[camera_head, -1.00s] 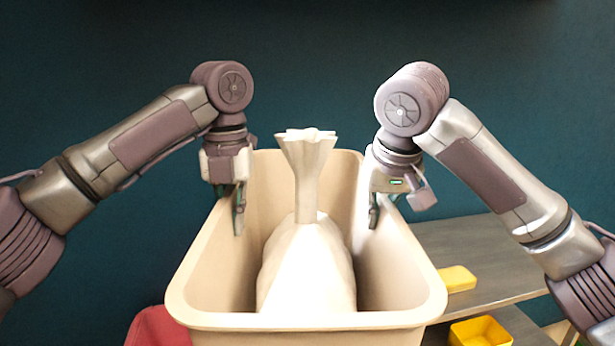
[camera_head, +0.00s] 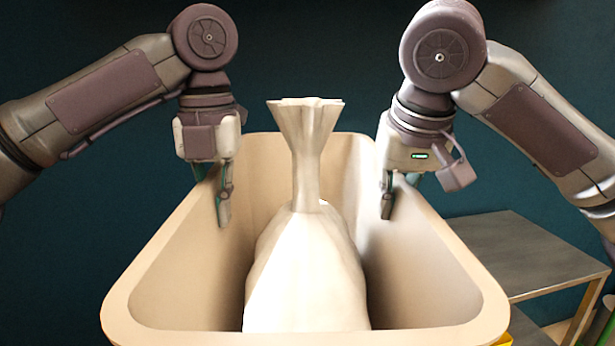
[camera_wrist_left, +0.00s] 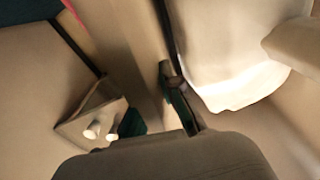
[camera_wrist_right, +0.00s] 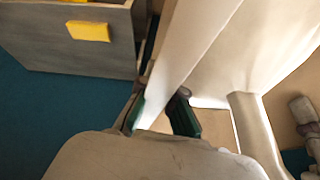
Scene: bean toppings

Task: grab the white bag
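The white bag (camera_head: 305,265) stands upright inside a cream tub (camera_head: 140,295), its neck gathered and its top flared above the rim. It also shows in the left wrist view (camera_wrist_left: 225,60) and right wrist view (camera_wrist_right: 255,60). My left gripper (camera_head: 212,192) is at the tub's left wall, one finger inside and one outside. My right gripper (camera_head: 398,192) is at the right wall in the same way. Both are open around the wall, apart from the bag. Whether the fingers touch the wall I cannot tell.
A grey table (camera_head: 530,250) stands at the right, beyond the tub. A dark teal wall (camera_head: 320,50) is behind.

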